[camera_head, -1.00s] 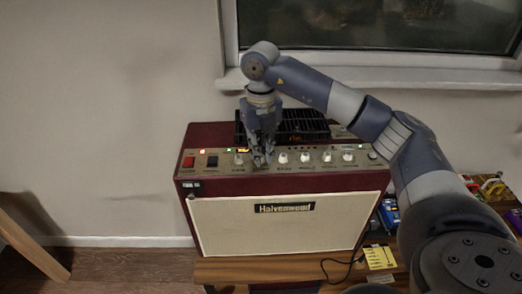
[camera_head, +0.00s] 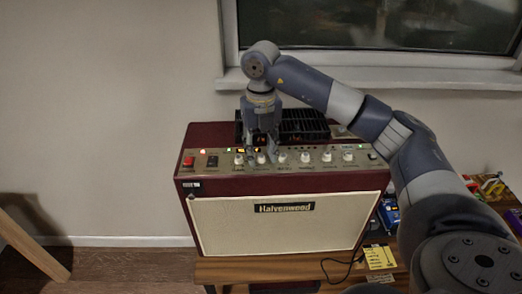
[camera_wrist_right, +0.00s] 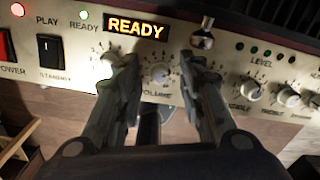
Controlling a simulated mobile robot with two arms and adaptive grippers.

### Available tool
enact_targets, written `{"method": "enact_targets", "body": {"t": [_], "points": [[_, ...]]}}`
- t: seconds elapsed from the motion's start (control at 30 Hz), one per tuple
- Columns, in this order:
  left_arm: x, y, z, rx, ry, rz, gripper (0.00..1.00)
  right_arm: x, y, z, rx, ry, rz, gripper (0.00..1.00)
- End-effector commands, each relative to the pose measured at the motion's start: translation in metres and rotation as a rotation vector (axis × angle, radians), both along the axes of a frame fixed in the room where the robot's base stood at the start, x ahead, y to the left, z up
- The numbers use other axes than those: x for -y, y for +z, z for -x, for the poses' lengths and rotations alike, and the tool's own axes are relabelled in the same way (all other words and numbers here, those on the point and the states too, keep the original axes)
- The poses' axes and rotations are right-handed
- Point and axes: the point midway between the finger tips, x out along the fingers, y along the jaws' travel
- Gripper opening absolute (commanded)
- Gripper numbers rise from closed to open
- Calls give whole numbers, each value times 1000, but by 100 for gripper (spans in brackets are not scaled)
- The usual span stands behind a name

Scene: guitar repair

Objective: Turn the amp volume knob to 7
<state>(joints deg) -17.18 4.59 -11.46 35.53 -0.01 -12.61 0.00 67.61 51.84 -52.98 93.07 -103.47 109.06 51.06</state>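The amp (camera_head: 290,222) is a dark red box with a cream front and a control panel on top. Its volume knob (camera_wrist_right: 158,73), small and pale, sits above the VOLUME label in the wrist view and also shows in the head view (camera_head: 261,159). My right gripper (camera_head: 262,152) points down at the panel. In the wrist view its fingers (camera_wrist_right: 160,68) are open, one on each side of the volume knob, with a gap to the knob on both sides. The knob's exact setting is too small to read. My left gripper is not in view.
Another knob (camera_wrist_right: 110,58) lies just left of the left finger. More knobs (camera_head: 305,157) line the panel to the right. A lit READY display (camera_wrist_right: 136,28) and a metal toggle (camera_wrist_right: 203,38) are close by. A red power switch (camera_head: 189,161) is at left.

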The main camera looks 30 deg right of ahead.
Motion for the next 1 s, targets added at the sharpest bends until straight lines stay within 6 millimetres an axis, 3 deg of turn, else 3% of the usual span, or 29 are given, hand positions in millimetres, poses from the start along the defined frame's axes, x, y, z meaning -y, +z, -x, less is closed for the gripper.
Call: {"method": "enact_targets", "body": {"t": [0.23, 0.37, 0.7, 1.0], "points": [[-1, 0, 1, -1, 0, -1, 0, 0, 0, 1, -3, 1, 0, 37], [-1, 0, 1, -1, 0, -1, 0, 0, 9, 0, 0, 1, 0, 37], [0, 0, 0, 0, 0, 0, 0, 0, 72, 0, 3, 0, 1, 37], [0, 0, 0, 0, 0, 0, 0, 0, 107, 0, 0, 0, 1, 37]]}}
